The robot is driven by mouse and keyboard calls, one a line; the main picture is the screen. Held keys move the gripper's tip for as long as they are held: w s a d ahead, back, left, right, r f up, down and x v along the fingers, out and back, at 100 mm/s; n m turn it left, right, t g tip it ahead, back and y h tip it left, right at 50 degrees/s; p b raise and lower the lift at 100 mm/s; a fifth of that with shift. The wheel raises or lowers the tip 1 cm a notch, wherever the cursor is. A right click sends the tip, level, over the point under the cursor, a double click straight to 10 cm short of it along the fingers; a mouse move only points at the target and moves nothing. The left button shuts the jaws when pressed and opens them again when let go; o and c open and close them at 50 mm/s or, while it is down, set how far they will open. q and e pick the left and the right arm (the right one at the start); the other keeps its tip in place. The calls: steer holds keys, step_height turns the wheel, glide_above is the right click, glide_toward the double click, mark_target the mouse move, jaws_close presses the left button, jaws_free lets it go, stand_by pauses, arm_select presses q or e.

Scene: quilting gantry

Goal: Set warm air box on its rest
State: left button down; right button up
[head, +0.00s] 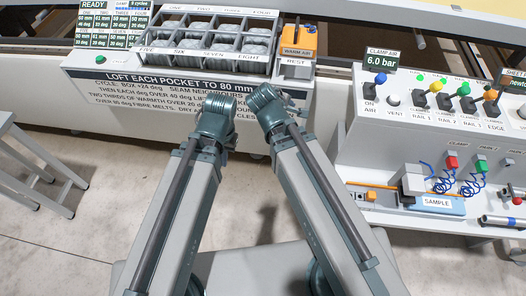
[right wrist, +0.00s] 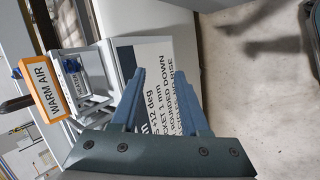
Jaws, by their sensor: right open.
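The orange warm air box (head: 298,38) with its dark upright handle is at the right end of the white pocket unit. The box also shows at the left of the right wrist view (right wrist: 53,95), beside a white frame. My right gripper (right wrist: 168,100) is open and empty, its two blue fingers apart before the printed panel, clear of the box. In the head view my arms hide the fingers of both grippers.
The pocket unit (head: 165,62) holds several grey pockets. Its printed panel (head: 180,80) faces me. A white clamp-air console (head: 440,115) with levers stands at the right, above a sample shelf (head: 436,201). A grey stool (head: 40,165) stands at the left. The floor between is clear.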

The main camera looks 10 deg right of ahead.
steer(key=s+a+f+m+g+y, duration=0.4)
steer(key=s+a+m+g, duration=0.2)
steer(key=s+a, duration=0.3)
steer(key=s, duration=0.3)
steer(key=shift+s+a+f+m, duration=0.15)
steer(key=shift+a+f+m, duration=0.15)
steer(key=shift+f+m, duration=0.1)
step_height(320, 180, up, 5)
steer(key=p, duration=0.5)
steer(key=shift+r, duration=0.15)
